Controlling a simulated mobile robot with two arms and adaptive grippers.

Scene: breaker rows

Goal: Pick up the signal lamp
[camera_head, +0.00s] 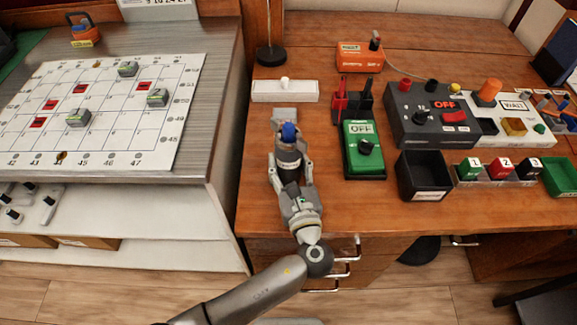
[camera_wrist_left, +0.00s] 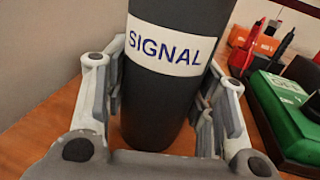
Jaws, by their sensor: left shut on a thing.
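The signal lamp is a dark upright cylinder (camera_wrist_left: 160,105) with a white SIGNAL label in the left wrist view. It stands between the two fingers of my left gripper, and its lower end appears to be at the wooden tabletop. In the head view the lamp shows a blue part (camera_head: 289,131) above the fingers. My left gripper (camera_head: 289,160) is shut on the lamp, one finger on each side; the fingers hide part of its body. My right gripper is not in view.
A green OFF box (camera_head: 363,160) stands close right of the lamp, with red and black clips (camera_head: 352,95) behind it. A white switch bar (camera_head: 285,91) lies behind the lamp. A black open bin (camera_head: 422,175) is further right. The desk's front left is clear.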

